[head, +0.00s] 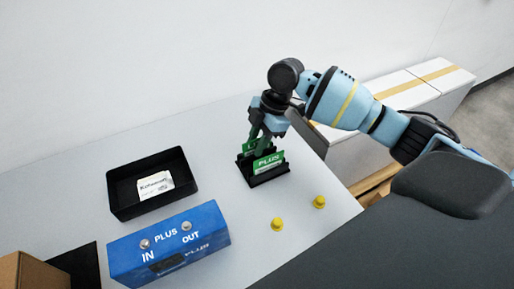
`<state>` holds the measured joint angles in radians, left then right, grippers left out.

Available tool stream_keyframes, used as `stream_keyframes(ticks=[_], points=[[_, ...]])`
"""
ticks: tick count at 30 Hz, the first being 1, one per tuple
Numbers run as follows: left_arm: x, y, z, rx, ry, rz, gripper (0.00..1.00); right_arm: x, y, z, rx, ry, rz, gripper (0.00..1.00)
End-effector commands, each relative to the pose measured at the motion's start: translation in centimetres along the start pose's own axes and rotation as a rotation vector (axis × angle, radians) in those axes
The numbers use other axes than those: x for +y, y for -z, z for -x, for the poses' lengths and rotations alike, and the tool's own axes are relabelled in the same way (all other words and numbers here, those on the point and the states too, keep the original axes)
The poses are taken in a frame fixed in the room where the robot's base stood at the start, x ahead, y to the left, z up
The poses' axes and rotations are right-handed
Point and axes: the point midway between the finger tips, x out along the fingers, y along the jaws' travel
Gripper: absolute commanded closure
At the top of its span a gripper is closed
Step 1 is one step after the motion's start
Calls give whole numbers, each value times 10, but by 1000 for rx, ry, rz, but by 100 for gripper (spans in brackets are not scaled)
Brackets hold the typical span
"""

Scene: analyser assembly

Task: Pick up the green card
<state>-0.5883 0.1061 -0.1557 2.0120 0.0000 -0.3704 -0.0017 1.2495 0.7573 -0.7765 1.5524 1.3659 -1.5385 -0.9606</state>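The green card (269,160), with PLUS lettered in white, stands upright in a small black holder (260,181) on the table. My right gripper (258,147) comes in from the upper right and points down at the card from just behind and above it. Green parts at its fingers overlap the card in the picture, so I cannot tell whether the fingers are apart or closed on it. The card's lower edge is hidden in the holder. My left gripper is not in view.
A black open tray (120,191) holds a white labelled card (155,185) at the left. A blue box (213,236) marked IN and OUT stands in front of it. Two yellow knobs (277,224) (319,201) sit near the table's right edge. White boxes (425,92) stand behind.

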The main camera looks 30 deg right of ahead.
Motion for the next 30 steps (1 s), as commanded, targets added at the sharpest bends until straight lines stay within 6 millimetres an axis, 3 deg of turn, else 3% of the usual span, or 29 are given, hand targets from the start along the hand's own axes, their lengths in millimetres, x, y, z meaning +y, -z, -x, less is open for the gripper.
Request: stream_keyframes(ticks=[3, 9, 22, 30], points=[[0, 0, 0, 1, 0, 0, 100, 0, 0, 0, 0, 0, 0, 74], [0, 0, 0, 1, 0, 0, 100, 0, 0, 0, 0, 0, 0, 100], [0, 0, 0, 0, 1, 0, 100, 0, 2, 4, 0, -2, 1, 100], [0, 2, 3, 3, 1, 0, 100, 1, 18, 44, 1, -5, 3, 100]])
